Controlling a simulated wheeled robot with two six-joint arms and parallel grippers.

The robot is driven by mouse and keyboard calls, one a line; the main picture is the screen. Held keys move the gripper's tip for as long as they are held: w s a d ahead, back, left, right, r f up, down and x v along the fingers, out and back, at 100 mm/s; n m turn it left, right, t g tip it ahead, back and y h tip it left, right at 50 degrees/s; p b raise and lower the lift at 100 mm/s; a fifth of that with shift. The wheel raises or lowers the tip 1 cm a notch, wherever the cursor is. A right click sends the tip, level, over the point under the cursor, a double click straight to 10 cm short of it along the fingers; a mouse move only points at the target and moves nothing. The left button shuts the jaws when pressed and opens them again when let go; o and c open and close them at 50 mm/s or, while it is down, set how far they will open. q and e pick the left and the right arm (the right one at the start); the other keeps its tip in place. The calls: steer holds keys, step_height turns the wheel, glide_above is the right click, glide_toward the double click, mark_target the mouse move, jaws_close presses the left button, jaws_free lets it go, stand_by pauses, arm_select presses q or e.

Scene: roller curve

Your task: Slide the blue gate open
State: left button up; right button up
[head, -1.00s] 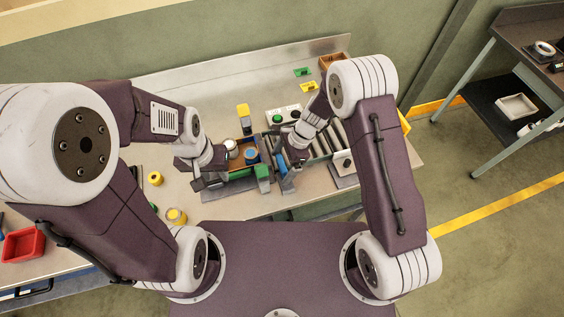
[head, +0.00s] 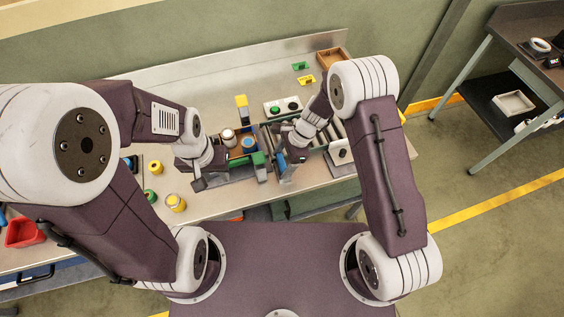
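The blue gate (head: 281,161) shows as a narrow upright blue piece at the front of the conveyor, between a green block (head: 259,159) and my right gripper. My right gripper (head: 286,176) is low at the blue gate, close beside it or touching it; I cannot tell which. Its fingers are small and partly hidden by the wrist, so their opening does not show. My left gripper (head: 199,183) is over the front of the table, left of the green block and apart from the blue gate. Its finger opening is not clear.
Rollers (head: 335,131) lie right of the gate. A wooden tray with a blue-topped can (head: 248,144) and a white-topped can (head: 228,136) is on its left. A button box (head: 282,107) stands behind.

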steer(key=shift+s+f+g, duration=0.15)
steer(key=shift+s+g, duration=0.1)
steer(key=shift+g, duration=0.05)
jaws_close()
steer(key=o, duration=1.9)
jaws_free()
steer(key=shift+w, duration=0.15)
steer(key=shift+o, duration=0.8)
steer(key=shift+d, duration=0.1)
steer(key=shift+s+r, duration=0.2)
steer(key=shift+s, duration=0.1)
steer(key=shift+w+r, duration=0.2)
steer(key=shift+r, duration=0.05)
arm_select(q)
steer(key=shift+w+a+f+b, duration=0.1)
steer(key=shift+w+f+b, duration=0.25)
steer(key=shift+f+b, duration=0.25)
arm_select(e)
steer(key=s+v, duration=0.1)
steer(key=v, duration=0.7)
steer(key=shift+w+d+r, duration=0.15)
steer(key=shift+w+r, duration=0.05)
steer(key=shift+w, duration=0.05)
